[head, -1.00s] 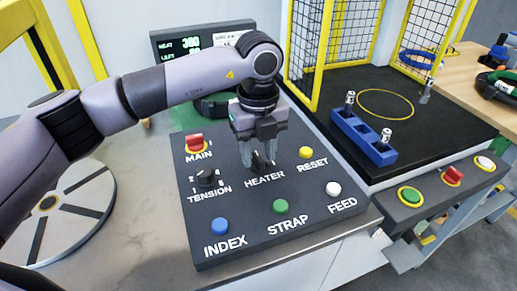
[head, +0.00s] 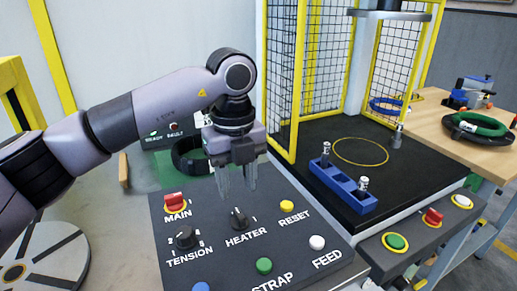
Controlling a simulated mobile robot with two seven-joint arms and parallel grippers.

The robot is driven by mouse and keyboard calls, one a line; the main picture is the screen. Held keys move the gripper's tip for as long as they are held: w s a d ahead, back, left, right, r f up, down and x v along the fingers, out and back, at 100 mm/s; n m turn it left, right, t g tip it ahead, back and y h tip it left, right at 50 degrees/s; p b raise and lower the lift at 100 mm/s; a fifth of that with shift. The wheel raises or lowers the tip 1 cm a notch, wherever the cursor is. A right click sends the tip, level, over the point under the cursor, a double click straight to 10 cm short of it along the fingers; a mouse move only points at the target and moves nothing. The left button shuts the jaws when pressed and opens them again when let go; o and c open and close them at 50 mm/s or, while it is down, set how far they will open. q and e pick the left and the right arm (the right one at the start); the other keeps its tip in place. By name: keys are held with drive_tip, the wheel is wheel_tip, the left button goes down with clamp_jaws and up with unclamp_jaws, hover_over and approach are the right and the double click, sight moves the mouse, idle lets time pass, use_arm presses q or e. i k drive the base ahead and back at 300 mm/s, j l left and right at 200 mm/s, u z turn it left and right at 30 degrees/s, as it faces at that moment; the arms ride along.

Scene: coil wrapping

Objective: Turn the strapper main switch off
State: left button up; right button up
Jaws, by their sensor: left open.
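The main switch is a red knob (head: 174,202) on a yellow ring, at the upper left of the dark control panel (head: 205,240), above the label MAIN. My left gripper (head: 237,192) hangs fingers-down above the panel, to the right of the main switch and just above the black heater knob (head: 238,218). Its two fingers are apart with nothing between them. The black tension knob (head: 185,237) sits below the main switch. My right gripper is not in view.
Yellow reset (head: 287,206), white feed (head: 317,242), green strap (head: 264,265) and blue index buttons share the panel. At right are a caged black table with a blue holder (head: 342,187), and a second box with a red switch (head: 433,216). A display stands behind my arm.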

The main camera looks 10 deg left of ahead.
sight(173, 202)
drive_tip(key=k, duration=1)
